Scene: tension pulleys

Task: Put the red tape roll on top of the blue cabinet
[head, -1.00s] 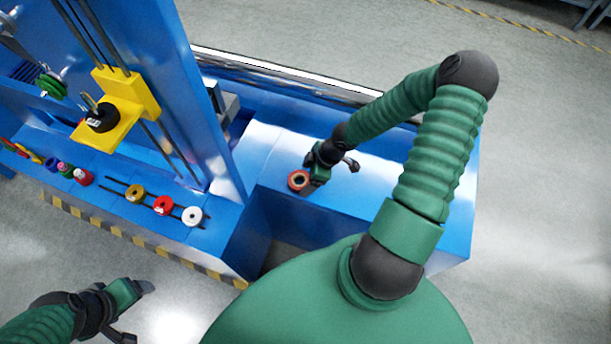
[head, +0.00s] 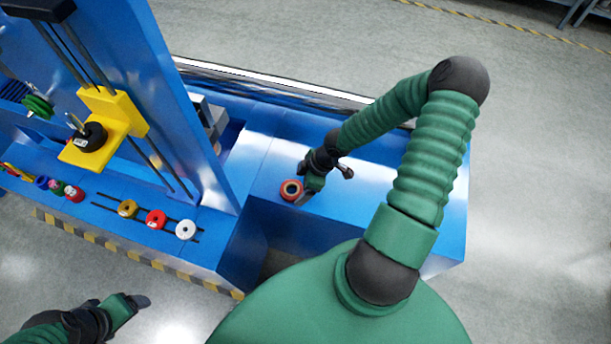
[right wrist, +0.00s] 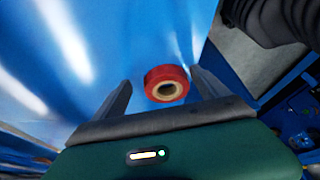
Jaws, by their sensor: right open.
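The red tape roll (head: 291,190) lies flat on the blue cabinet (head: 400,215), near its front edge. My right gripper (head: 302,194) is at the roll, its body partly covering the roll's right side. In the right wrist view the roll (right wrist: 167,84) sits between the two spread fingers of my right gripper (right wrist: 161,80), nearer the right finger. Gaps show on both sides, the wider on the left. My left gripper (head: 140,300) is low at the left, in front of the cabinet and away from the roll; I cannot make out its jaws.
A tall blue panel (head: 150,75) with a yellow bracket (head: 100,130) and rods stands at the left. Yellow, red and white rollers (head: 186,230) and several coloured rolls line the ledge below. The blue top right of my right gripper is clear.

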